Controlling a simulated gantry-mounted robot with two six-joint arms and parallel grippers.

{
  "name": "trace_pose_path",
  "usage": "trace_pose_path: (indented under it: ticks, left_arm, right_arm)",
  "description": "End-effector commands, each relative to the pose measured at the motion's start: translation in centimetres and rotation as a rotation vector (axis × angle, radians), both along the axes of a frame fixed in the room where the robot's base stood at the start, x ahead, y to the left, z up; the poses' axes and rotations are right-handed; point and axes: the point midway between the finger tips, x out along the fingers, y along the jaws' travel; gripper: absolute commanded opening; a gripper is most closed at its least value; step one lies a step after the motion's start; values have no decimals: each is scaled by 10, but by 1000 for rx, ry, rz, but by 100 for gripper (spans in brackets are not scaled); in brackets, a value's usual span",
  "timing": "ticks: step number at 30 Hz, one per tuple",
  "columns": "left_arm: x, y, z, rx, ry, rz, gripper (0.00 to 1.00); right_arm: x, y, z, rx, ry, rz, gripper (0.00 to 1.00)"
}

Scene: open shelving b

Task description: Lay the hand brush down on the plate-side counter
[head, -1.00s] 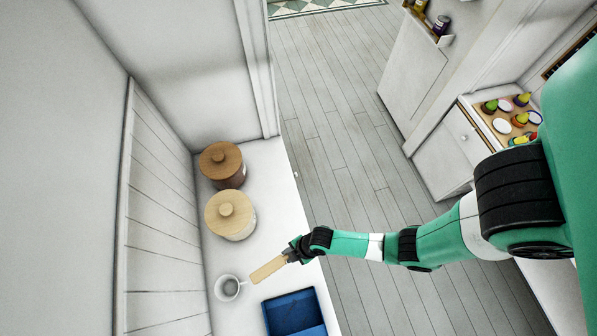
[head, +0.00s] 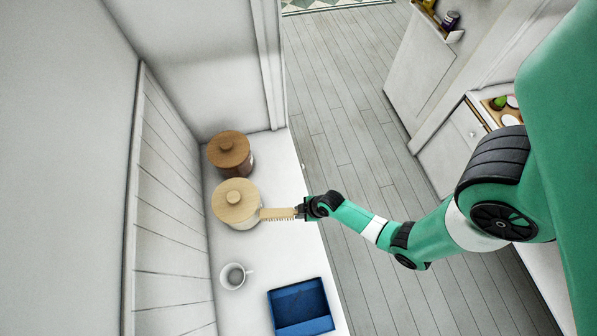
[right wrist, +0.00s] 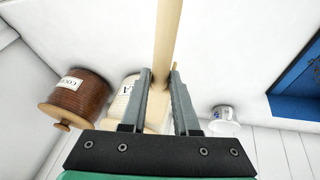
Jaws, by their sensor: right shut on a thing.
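A pale wooden hand brush (head: 277,213) with a row of bristles along its lower edge is held in my right gripper (head: 299,211). The right gripper is shut on one end of the brush, which points left, over the white counter (head: 285,180) and in front of the pale canister. In the right wrist view the brush (right wrist: 168,40) runs up from between the fingers (right wrist: 161,85). I cannot tell its exact height above the counter. My left gripper is not in view.
A brown lidded canister (head: 229,153), a pale lidded canister (head: 236,203), a white mug (head: 232,276) and a blue tray (head: 301,306) stand on the white counter. Counter between mug, tray and pale canister is clear. Another unit with small coloured items (head: 502,104) is at right.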

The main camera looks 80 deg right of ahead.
Motion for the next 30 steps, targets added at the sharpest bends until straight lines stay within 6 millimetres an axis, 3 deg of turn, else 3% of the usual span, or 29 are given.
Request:
trace_pose_path:
  ticks: [18, 30]
  left_arm:
    - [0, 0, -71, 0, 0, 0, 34]
    - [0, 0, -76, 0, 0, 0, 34]
  right_arm:
    - [1, 0, -72, -1, -2, 1, 0]
    - [1, 0, -79, -1, -1, 1, 0]
